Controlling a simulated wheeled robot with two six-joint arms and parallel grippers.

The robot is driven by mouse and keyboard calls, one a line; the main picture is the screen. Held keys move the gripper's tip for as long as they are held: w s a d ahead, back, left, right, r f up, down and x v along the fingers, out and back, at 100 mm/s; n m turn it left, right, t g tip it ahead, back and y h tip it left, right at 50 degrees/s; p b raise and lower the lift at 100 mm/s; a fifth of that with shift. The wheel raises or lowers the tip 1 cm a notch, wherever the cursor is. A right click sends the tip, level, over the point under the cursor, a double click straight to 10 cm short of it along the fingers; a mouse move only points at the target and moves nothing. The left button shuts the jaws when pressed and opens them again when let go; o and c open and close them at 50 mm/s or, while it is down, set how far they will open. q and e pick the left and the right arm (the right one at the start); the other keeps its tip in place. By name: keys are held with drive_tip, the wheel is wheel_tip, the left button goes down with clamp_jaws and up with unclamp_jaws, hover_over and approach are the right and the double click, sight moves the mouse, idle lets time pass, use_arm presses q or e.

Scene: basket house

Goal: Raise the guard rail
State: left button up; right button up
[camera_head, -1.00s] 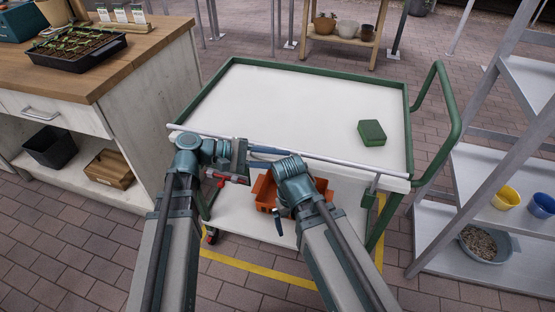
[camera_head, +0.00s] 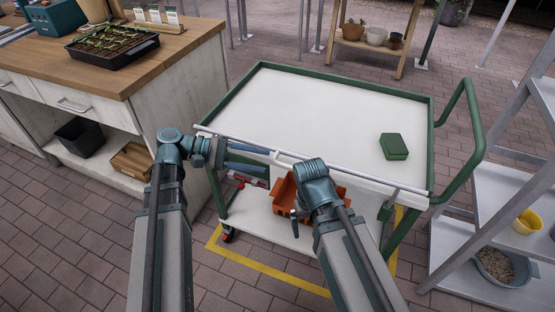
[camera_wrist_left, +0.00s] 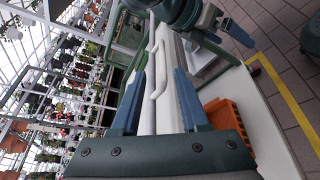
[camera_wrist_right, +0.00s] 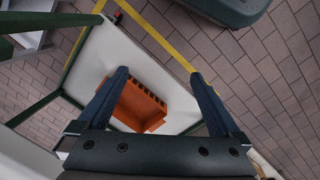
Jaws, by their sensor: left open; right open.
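The guard rail is a thin pale grey bar (camera_head: 360,177) along the near edge of the green-framed cart's white top (camera_head: 310,105). It also shows in the left wrist view as a pale bar (camera_wrist_left: 157,60) with a bend in it. My left gripper (camera_head: 265,160) is open at the rail's left half. In the left wrist view its blue fingers (camera_wrist_left: 158,85) lie on either side of the bar; I cannot tell whether they touch it. My right gripper (camera_head: 297,222) is open and empty, pointing down in front of the cart. My right wrist hides part of the rail.
A green box (camera_head: 394,147) lies on the cart top. An orange crate (camera_wrist_right: 140,104) sits on the lower shelf below my right gripper. A wooden bench (camera_head: 120,80) stands left, a grey shelf rack (camera_head: 500,190) right, close to the cart's green handle (camera_head: 473,130).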

use_arm(q)
drive_tip(key=shift+v, duration=1.4)
drive_tip(key=s+d+m+g+y+p, duration=0.3)
drive_tip(key=s+d+m+y+p, duration=0.4)
drive_tip(key=p, duration=0.6)
drive_tip(key=r+m+y+p, duration=0.1)
drive_tip(key=y+p, duration=0.2)
drive_tip(key=r+m+t+y+p, duration=0.1)
drive_tip(key=r+y+p, duration=0.1)
drive_tip(key=y+p, duration=0.1)
drive_tip(key=s+r+m+t+y+p, duration=0.1)
drive_tip(key=y+p, duration=0.2)
drive_tip(key=y, duration=0.1)
drive_tip(key=shift+s+a+r+m, duration=0.1)
drive_tip(key=shift+a+r+m, duration=0.1)
drive_tip(key=shift+a+m, duration=0.15)
